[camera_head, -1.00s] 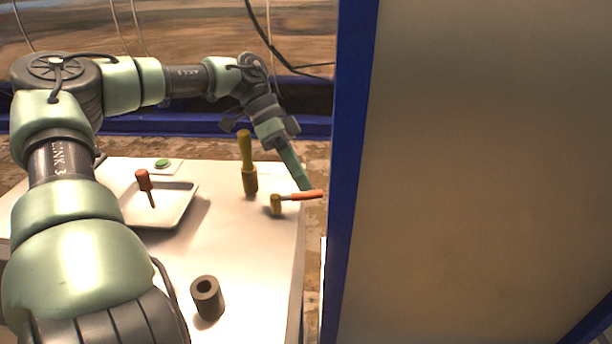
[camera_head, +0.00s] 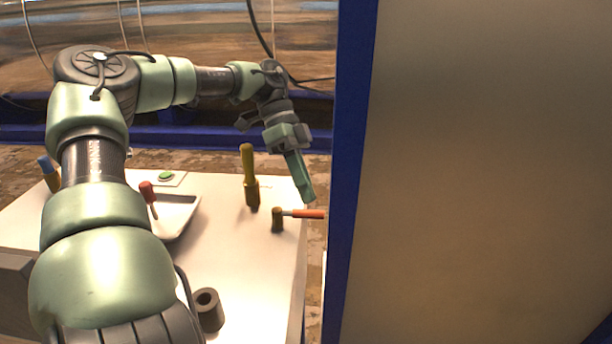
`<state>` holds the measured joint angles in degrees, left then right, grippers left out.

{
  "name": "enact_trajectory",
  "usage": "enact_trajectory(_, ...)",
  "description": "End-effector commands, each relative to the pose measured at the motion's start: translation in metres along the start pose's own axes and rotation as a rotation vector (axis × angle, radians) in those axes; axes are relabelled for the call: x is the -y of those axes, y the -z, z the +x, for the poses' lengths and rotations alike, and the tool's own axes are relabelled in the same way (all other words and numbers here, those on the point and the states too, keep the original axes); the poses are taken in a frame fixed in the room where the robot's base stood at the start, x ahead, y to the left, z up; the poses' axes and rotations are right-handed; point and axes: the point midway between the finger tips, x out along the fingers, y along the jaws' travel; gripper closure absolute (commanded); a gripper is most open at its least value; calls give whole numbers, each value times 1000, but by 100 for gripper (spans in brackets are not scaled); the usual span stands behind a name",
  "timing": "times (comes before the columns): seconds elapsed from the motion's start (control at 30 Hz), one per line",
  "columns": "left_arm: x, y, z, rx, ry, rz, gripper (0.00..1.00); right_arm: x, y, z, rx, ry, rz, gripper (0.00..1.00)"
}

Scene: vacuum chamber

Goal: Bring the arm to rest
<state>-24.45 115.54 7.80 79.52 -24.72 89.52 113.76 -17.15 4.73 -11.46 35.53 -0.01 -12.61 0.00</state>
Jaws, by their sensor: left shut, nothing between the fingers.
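My left arm comes in from the lower left and bends over the white table (camera_head: 255,270). Its left gripper (camera_head: 307,196) points down near the table's right edge. The green fingers are shut with nothing between them. The fingertips are just above and behind the orange-handled tool (camera_head: 306,214), whose handle meets a short olive block (camera_head: 277,219). I cannot tell the exact gap between them. My right gripper does not show.
A yellow-handled tool (camera_head: 249,175) stands upright. A red-handled screwdriver (camera_head: 148,192) leans in a white tray (camera_head: 181,223) partly behind my arm. A dark hollow cylinder (camera_head: 209,312) stands in front. A green button (camera_head: 166,176) is at the back. A blue-edged panel (camera_head: 352,170) blocks the right.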

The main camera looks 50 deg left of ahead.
Motion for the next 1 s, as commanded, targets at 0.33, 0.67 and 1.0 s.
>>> enact_trajectory(0.33,2,-1,-52,-1,1,-1,100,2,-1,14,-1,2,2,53)
enact_trajectory(0.67,0,0,-61,-1,-1,2,100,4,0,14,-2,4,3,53)
enact_trajectory(1.0,-23,24,-100,-2,0,2,100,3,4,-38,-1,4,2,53)
